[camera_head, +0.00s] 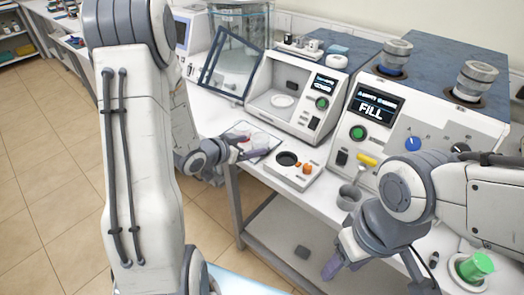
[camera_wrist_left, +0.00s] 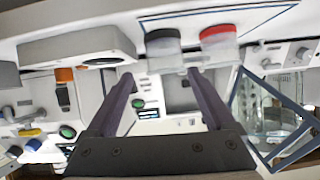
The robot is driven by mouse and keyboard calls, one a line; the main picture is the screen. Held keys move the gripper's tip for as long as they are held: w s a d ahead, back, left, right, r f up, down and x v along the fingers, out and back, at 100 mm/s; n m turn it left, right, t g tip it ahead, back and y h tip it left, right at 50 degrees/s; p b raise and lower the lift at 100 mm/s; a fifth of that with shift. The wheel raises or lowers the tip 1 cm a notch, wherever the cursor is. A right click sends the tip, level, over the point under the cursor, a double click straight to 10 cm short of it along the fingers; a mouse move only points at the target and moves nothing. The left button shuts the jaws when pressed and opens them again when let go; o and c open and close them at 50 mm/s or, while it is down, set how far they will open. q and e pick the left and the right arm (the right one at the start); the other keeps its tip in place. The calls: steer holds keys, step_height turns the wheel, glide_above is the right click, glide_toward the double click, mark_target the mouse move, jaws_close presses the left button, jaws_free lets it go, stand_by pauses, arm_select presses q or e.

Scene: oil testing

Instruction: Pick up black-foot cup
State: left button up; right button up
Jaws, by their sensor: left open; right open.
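The black-foot cup (camera_wrist_left: 163,47) is a clear cup with a black base, seen in the left wrist view at the upper middle. A similar cup with a red foot (camera_wrist_left: 218,46) stands close beside it, to its right in that view. My left gripper (camera_wrist_left: 160,78) is open, its two dark fingers pointing at the black-foot cup, which lies between their lines near the tips; contact cannot be told. In the head view my left gripper (camera_head: 258,149) is at the tray (camera_head: 273,146) and partly hides the cups. My right gripper (camera_head: 331,268) hangs low at the table's front, away from the cups.
A small white unit (camera_head: 291,177) with a dark round top and orange knobs sits right of the tray. Testing machines (camera_head: 292,90) stand behind it. A grey cup (camera_head: 349,196) and a green-topped container (camera_head: 477,266) are further right.

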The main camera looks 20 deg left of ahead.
mark_target(266, 139)
arm_select(q)
steer(key=shift+a+f+t+h, duration=0.3)
steer(key=shift+a+t, duration=0.1)
steer(key=shift+a, duration=0.25)
steer(key=x, duration=0.5)
steer(key=shift+r, duration=0.15)
steer(key=p+x, duration=0.2)
steer(key=x, duration=0.2)
steer(key=shift+d, duration=0.25)
steer(key=shift+w+f, duration=0.25)
steer(key=shift+w, duration=0.2)
steer(key=c, duration=1.2)
